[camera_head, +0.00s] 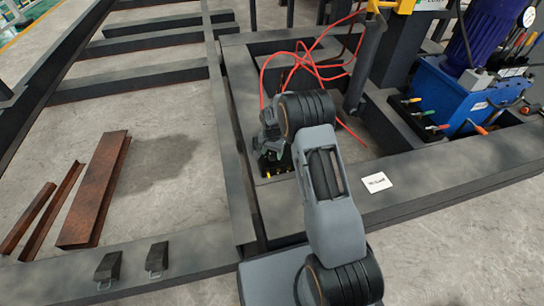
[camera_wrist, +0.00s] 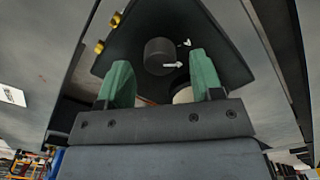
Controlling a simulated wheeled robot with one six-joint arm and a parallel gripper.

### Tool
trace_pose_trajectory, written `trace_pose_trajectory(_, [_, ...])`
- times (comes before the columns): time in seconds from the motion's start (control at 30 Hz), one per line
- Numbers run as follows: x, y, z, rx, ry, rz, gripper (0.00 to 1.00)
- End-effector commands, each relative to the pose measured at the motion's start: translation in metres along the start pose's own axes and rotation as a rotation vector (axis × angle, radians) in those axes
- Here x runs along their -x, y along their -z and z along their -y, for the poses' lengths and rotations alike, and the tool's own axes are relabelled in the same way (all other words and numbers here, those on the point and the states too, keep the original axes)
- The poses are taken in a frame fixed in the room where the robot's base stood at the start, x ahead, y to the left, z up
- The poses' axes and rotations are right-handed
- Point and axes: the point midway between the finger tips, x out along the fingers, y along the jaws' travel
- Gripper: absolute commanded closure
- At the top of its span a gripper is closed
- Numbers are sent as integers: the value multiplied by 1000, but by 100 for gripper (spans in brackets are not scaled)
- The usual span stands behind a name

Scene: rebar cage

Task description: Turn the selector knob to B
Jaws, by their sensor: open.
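The selector knob (camera_wrist: 158,50) is a dark round knob on a black panel (camera_wrist: 125,48) in the wrist view. White marks, one like an arrow, lie on the panel to its right. I cannot read any letters or tell the knob's setting. My gripper (camera_wrist: 162,78) has two green fingers, spread apart. In the picture the knob shows above and between them, and nothing is seen held. I cannot tell the distance to the knob. In the head view my arm hides most of the panel area, and the knob does not show clearly.
Yellow fittings (camera_wrist: 100,47) stick out at the panel's left edge. A pale round part (camera_wrist: 183,96) is partly hidden by the right finger. Red cables (camera_head: 312,66) loop behind my arm. A blue hydraulic unit (camera_head: 455,92) stands at right. A white card (camera_head: 377,182) lies on the dark frame.

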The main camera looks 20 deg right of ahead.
Motion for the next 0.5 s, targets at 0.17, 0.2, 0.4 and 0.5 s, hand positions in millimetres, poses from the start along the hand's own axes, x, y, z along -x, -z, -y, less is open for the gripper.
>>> trace_pose_trajectory(0.17, [-11, 0, 0, 0, 0, 0, 40])
trace_pose_trajectory(0.2, [-12, 0, 0, 0, 0, 0, 40])
trace_pose_trajectory(0.4, [-13, 0, 0, 0, 0, 0, 40])
trace_pose_trajectory(0.5, [-13, 0, 0, 0, 0, 0, 40])
